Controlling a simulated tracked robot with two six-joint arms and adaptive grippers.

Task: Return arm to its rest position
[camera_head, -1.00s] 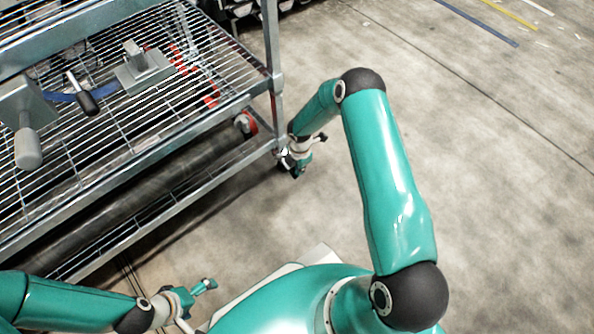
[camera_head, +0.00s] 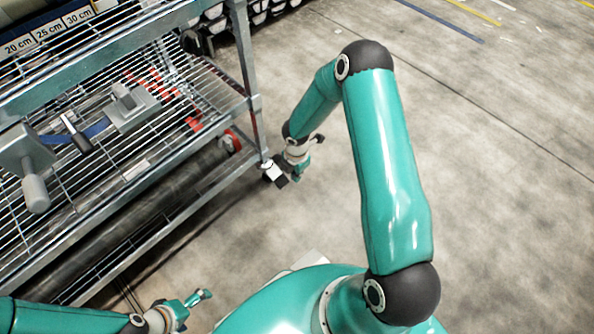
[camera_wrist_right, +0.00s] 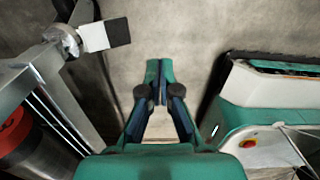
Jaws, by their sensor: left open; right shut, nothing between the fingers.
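My right arm (camera_head: 392,170), teal with dark joints, reaches out and bends down beside the rack's corner. Its gripper (camera_head: 303,168) hangs in front of the floor near the rack post, partly hidden by its own wrist. In the right wrist view, the right gripper's fingertips (camera_wrist_right: 158,72) meet, with nothing between them, above bare floor. My left gripper (camera_head: 192,306) is at the bottom left of the head view, low beside my body. It is open, and one finger shows clearly.
Open concrete floor (camera_head: 510,180) lies to the right.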

